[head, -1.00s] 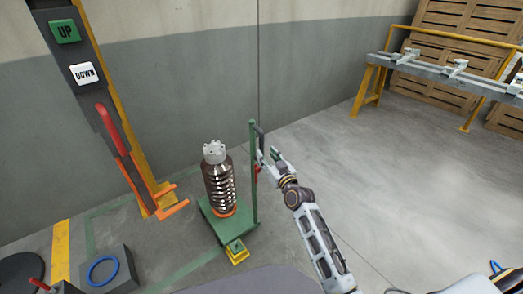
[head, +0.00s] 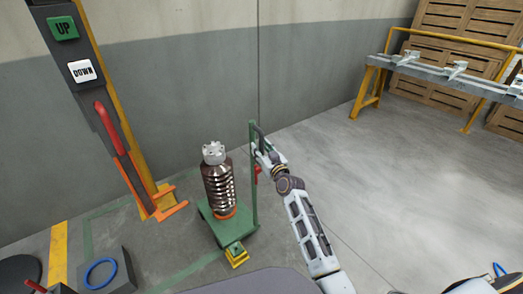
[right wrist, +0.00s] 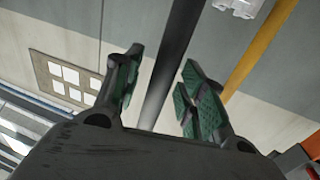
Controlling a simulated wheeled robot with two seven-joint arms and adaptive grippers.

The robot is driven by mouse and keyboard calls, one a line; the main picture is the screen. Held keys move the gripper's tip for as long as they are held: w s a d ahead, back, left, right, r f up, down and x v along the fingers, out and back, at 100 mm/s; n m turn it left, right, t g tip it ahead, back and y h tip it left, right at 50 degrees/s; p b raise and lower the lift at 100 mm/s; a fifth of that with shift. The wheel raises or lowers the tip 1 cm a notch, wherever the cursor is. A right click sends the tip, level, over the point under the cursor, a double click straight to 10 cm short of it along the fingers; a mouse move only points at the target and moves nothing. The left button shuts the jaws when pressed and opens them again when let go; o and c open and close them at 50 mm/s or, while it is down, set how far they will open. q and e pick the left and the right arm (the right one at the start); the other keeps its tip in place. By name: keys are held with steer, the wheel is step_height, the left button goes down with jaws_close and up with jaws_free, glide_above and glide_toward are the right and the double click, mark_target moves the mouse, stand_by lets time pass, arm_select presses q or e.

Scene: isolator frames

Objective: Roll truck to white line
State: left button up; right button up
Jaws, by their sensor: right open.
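A green truck (head: 203,208), a low flat cart with an upright green handle post (head: 254,190), stands on the floor near the wall. It carries a dark ribbed insulator-like cylinder (head: 219,186) with a pale metal cap. A yellow part (head: 237,257) shows at its front. My right gripper (head: 260,149) is at the top of the handle. In the right wrist view, the open fingers (right wrist: 160,80) have a dark bar (right wrist: 172,70) between them, with gaps visible on both sides. My left gripper is out of view. I cannot make out a white line.
An orange-forked lift post (head: 140,178) with UP and DOWN buttons stands left of the truck. A dark box with a blue ring (head: 102,271) is at lower left. A yellow-framed rail bench (head: 450,72) is at upper right. The floor right of the truck is clear.

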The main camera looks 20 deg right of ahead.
jaws_close()
stand_by(0.3)
steer(key=shift+s, duration=0.1)
